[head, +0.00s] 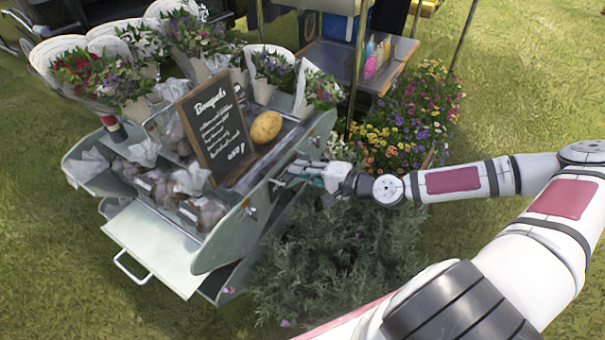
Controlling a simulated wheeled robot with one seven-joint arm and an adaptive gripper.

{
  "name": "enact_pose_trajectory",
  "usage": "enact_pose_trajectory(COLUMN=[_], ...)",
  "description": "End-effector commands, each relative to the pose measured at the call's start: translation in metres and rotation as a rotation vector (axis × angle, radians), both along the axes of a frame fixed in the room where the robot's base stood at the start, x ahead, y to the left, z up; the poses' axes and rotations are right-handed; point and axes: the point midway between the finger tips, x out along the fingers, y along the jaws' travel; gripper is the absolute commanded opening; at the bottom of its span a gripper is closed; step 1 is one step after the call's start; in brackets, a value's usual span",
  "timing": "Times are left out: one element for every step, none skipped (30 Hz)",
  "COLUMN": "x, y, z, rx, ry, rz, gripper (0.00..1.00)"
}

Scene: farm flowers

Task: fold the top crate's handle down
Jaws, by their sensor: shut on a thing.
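The top crate, a pale grey-green box (222,245) with sloping side panels, stands left of centre and carries bouquets and goods. My gripper (288,180) reaches in from the right to the crate's right side. Its jaws are shut on the top crate's handle (277,184), a thin piece at that side panel. The fingers cover much of the handle, and its exact angle is too small to tell.
Wrapped bouquets (130,80) crowd the back. A grey-green bush (330,250) lies below my arm. Colourful flowers (415,120) grow behind it. Grass is open at lower left.

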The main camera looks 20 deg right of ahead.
Motion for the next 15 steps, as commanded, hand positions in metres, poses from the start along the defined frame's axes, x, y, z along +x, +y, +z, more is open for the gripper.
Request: enact_pose_trajectory(x=[0.0008, 0.0008, 0.0009, 0.0008, 0.0009, 0.0008, 0.0008, 0.0008, 0.0008, 0.0009, 0.0009, 0.0009, 0.0008, 0.0009, 0.0008], y=[0.0008, 0.0010, 0.0010, 0.0011, 0.0011, 0.0012, 0.0012, 0.0012, 0.0013, 0.0014, 0.0014, 0.0014, 0.0014, 0.0014, 0.0013], z=[0.0001, 0.0001, 0.0001, 0.0002, 0.0003, 0.0004, 0.0004, 0.0004, 0.0004, 0.0005, 0.0005, 0.0005, 0.0005, 0.0005, 0.0005], rx=[0.002, 0.002, 0.003, 0.003, 0.003, 0.003, 0.003, 0.003, 0.003, 0.003, 0.003, 0.003, 0.003, 0.003, 0.003], ry=[-0.004, -0.004, -0.004, -0.005, -0.005, -0.004, -0.004, -0.004, -0.004, -0.004, -0.004, -0.004, -0.004, -0.004, -0.004], rz=[0.001, 0.001, 0.002, 0.002, 0.002, 0.002, 0.002, 0.002, 0.002, 0.002, 0.002, 0.002, 0.002, 0.002, 0.002], gripper=[0.00, 0.00, 0.00, 0.00, 0.00, 0.00, 0.00, 0.00, 0.00, 0.00, 0.00, 0.20, 0.27, 0.34, 0.38])
